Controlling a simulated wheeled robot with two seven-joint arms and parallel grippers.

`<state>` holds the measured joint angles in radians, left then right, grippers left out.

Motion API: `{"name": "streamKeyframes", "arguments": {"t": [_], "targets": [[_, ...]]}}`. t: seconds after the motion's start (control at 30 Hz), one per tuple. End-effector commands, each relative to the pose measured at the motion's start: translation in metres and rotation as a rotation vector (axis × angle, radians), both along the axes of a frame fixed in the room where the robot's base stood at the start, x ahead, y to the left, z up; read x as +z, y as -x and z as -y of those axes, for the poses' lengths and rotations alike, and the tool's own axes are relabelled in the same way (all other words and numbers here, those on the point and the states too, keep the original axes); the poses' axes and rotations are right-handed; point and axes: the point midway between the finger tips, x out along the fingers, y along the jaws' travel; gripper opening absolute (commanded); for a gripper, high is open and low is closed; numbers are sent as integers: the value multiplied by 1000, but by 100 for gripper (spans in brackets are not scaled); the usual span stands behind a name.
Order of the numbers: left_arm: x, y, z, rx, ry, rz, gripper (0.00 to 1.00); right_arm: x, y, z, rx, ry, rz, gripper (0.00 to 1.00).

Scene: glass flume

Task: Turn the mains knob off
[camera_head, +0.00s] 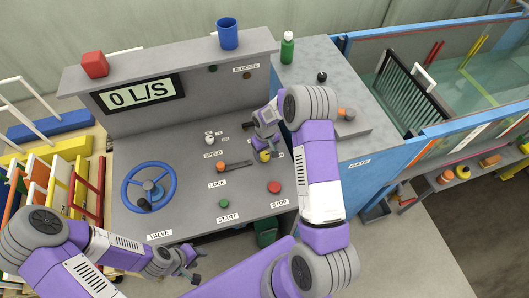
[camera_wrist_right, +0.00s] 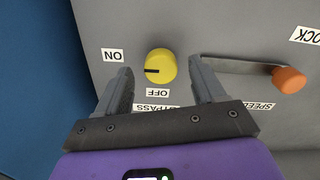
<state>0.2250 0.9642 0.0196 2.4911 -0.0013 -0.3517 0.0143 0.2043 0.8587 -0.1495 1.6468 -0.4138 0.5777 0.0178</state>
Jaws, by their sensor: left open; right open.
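The yellow mains knob (camera_wrist_right: 160,66) is on the grey panel in the right wrist view. Its black pointer line faces the ON label (camera_wrist_right: 112,55); the OFF label (camera_wrist_right: 158,92) is beside the knob on the gripper's side. The knob (camera_head: 265,156) also shows in the head view, partly hidden by my right gripper (camera_head: 264,142). In the wrist view my right gripper (camera_wrist_right: 162,75) is open, with a finger on either side of the knob's near side; contact cannot be told. My left gripper (camera_head: 190,268) is open and empty in front of the console.
An orange-handled lever (camera_wrist_right: 288,79) is beside the knob. The console also has a blue valve wheel (camera_head: 149,187), a green start button (camera_head: 224,203) and a red stop button (camera_head: 274,187). The display (camera_head: 138,95) reads 0 L/S.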

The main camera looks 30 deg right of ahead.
Motion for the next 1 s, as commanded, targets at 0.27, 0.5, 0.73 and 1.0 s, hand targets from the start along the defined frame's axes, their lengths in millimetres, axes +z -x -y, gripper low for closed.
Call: {"name": "streamKeyframes", "arguments": {"t": [0.27,0.5,0.73,1.0], "targets": [[2,0,0,0,0,1,43,-22,0,0,-2,0,0,69],[2,0,0,0,0,0,43,-22,0,0,-2,0,1,67],[2,0,0,0,0,0,43,-22,0,0,-1,0,1,32],[1,0,0,0,0,0,43,-22,0,0,4,0,1,13]]}}
